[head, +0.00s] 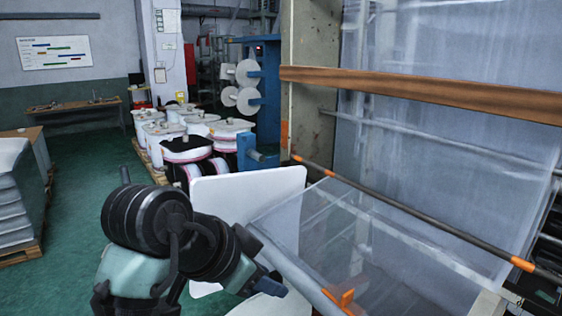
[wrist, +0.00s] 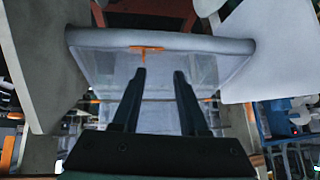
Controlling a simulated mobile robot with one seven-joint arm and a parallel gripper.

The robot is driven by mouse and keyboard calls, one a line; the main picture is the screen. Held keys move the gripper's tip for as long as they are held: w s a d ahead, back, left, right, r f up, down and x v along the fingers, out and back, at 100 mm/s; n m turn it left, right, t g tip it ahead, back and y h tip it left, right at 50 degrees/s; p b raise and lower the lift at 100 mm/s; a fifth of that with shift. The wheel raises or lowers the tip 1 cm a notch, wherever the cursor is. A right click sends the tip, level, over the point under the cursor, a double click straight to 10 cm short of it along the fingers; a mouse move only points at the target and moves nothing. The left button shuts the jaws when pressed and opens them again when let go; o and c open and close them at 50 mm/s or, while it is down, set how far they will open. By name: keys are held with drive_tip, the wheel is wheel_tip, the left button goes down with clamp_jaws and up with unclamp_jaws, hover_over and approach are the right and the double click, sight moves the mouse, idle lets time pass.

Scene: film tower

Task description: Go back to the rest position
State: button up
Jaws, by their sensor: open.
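My gripper (wrist: 160,78) shows in the wrist view with its two dark fingers apart and nothing between them. Beyond the fingertips is a clear panel (wrist: 105,68) with a grey rounded bar (wrist: 200,42) along its edge and an orange clip (wrist: 147,49) on it. In the head view my arm reaches from the bottom left toward the panel's grey bar (head: 290,268). The gripper's fingers are hard to make out there. The orange clip also shows in the head view (head: 342,298), to the right of the arm.
A white board (head: 250,195) stands right behind my arm. A film tower with an orange-brown beam (head: 430,95) and a dark roller (head: 420,222) fills the right. Large white rolls (head: 200,140) stand at the back. Stacked sheets (head: 15,205) are at far left. Green floor (head: 90,195) is clear between.

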drive_tip(key=w+d+r+n+t, duration=0.1)
drive_tip(key=w+d+r+t, duration=0.1)
drive_tip(key=d+r+t, duration=0.4)
drive_tip(key=w+d+r+n+t, duration=0.2)
drive_tip(key=r+t, duration=0.1)
drive_tip(key=r, duration=0.5)
drive_tip(key=s+a+r+n+t+y, duration=0.2)
drive_tip(key=s+r+n+t, duration=0.1)
drive_tip(key=s+r+t, duration=0.3)
drive_tip(key=s+a+r+n+t+y, duration=0.2)
drive_tip(key=s+r+t, duration=0.4)
drive_tip(key=s+r, duration=0.4)
wheel_tip(320, 180, up, 3)
drive_tip(key=shift+a+f+n+y, duration=0.1)
drive_tip(key=shift+a+n+y, duration=0.4)
drive_tip(key=shift+n, duration=0.6)
drive_tip(key=shift+d, duration=0.2)
